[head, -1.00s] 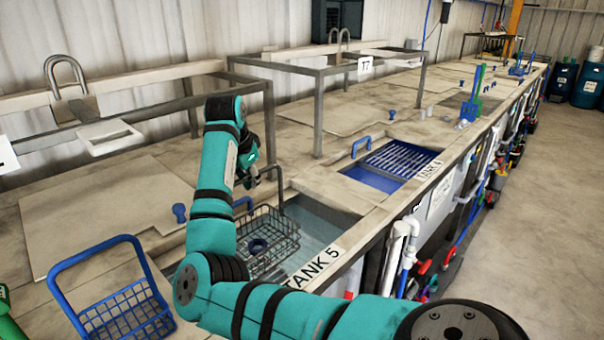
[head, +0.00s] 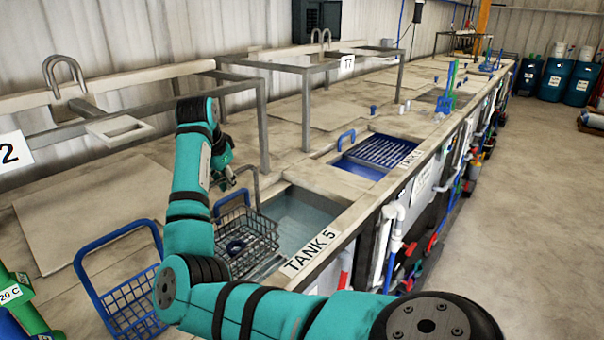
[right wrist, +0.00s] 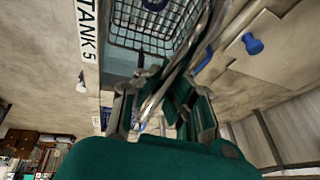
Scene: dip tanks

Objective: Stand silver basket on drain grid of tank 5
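The silver basket (head: 262,234) is a wire basket with a tall grey handle and a dark blue ring-shaped part inside. My right gripper (head: 236,182) is shut on its handle; the handle also runs between the fingers (right wrist: 165,95) in the right wrist view. The basket hangs upright at the left part of tank 5 (head: 310,207), which holds pale water and has a TANK 5 label (head: 312,248) on its front rim. In the right wrist view the basket (right wrist: 150,35) is beside that label. The drain grid is not clearly seen; basket and arm cover that area. My left gripper is not in view.
A blue basket (head: 127,302) with a tall handle stands at the left of my arm. A blue grid (head: 382,150) lies in the neighbouring tank. Grey frames (head: 262,120) rise behind tank 5.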

